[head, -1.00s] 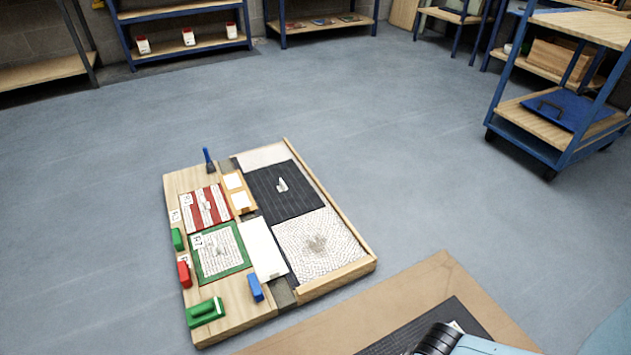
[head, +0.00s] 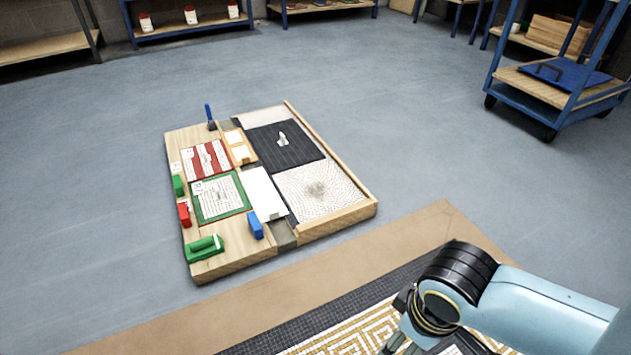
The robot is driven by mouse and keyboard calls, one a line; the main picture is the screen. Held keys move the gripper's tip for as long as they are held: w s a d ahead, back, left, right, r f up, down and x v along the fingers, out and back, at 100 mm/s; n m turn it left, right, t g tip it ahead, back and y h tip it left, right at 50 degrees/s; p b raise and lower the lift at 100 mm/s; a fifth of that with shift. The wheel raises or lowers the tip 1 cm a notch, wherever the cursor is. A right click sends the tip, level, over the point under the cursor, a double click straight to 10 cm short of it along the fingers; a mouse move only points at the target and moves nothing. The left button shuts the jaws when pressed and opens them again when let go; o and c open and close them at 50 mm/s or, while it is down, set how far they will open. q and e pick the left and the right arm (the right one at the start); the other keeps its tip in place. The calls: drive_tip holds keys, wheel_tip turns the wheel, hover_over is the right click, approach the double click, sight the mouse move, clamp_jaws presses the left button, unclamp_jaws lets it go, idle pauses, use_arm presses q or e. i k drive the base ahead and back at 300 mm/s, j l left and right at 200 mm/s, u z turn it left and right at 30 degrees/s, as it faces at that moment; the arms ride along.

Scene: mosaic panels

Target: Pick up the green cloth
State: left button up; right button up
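I cannot make out a clear green cloth. Green things on the wooden work board (head: 230,265) are a green handled piece (head: 204,249) at its near left corner, a small green block (head: 178,186) on its left edge and a green-bordered panel (head: 220,198). My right gripper (head: 402,346) shows only partly at the bottom edge, over a mosaic panel, well to the right of and nearer than the board. Its fingertips are cut off, so its opening is unclear. My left gripper is out of view.
The board also carries a red block (head: 184,213), a blue block (head: 256,225), a red-striped panel (head: 205,160) and a dark panel (head: 285,145). A tan-bordered mosaic surface (head: 420,230) lies in front. A blue cart (head: 550,115) stands right. The grey floor between is clear.

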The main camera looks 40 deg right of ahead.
sight(200, 250)
drive_tip(key=i+j+z, duration=0.2)
drive_tip(key=i, duration=0.3)
drive_tip(key=i+j+z, duration=0.2)
drive_tip(key=i, duration=0.25)
drive_tip(key=i+j+z, duration=0.15)
drive_tip(key=i+j, duration=0.25)
drive_tip(key=i, duration=0.05)
